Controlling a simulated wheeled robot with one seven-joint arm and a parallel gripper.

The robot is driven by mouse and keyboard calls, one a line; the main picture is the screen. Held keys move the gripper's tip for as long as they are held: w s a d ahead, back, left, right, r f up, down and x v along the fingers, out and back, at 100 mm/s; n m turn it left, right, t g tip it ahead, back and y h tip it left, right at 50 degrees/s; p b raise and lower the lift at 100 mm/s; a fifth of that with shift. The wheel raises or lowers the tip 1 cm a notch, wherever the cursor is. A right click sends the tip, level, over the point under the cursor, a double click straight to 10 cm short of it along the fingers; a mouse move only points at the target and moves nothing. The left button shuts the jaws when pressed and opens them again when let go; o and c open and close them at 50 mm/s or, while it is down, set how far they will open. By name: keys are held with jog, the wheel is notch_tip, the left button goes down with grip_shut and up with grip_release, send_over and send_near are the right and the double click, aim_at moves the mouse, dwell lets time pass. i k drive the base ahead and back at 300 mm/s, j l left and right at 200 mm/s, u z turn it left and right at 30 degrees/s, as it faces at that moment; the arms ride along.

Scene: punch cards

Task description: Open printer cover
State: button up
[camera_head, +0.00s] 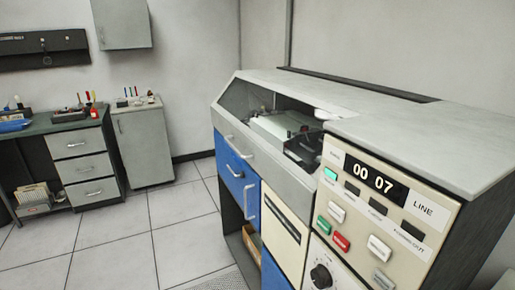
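The printer (385,107) is a long cabinet with a light grey top, at the right of the head view. Above that, a window or opening shows a pale sheet or roll (275,125) and dark mechanism inside. I cannot tell whether clear glazing covers it, or which edge of the cover is hinged. My gripper is not in view.
A control panel (385,195) with a "00 07" display, buttons and a dial is at the near right end. Blue panels (237,178) with handles are below. A drawer desk (85,168) and grey cabinet (145,145) stand left. The tiled floor (120,235) between is clear.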

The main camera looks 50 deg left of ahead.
aim_at(246, 94)
jog(key=u, duration=1.8)
jog(key=i+j+u, duration=0.15)
jog(key=i+u, duration=0.15)
jog(key=i+j+u, duration=0.1)
jog(key=i+u, duration=0.25)
jog(key=i, duration=0.9)
jog(key=i+z, duration=0.15)
jog(key=z, duration=0.25)
jog(key=i+j+z, duration=0.1)
jog(key=z, duration=0.3)
jog(key=i+j+z, duration=0.1)
jog(key=z, duration=0.3)
jog(key=j, duration=0.1)
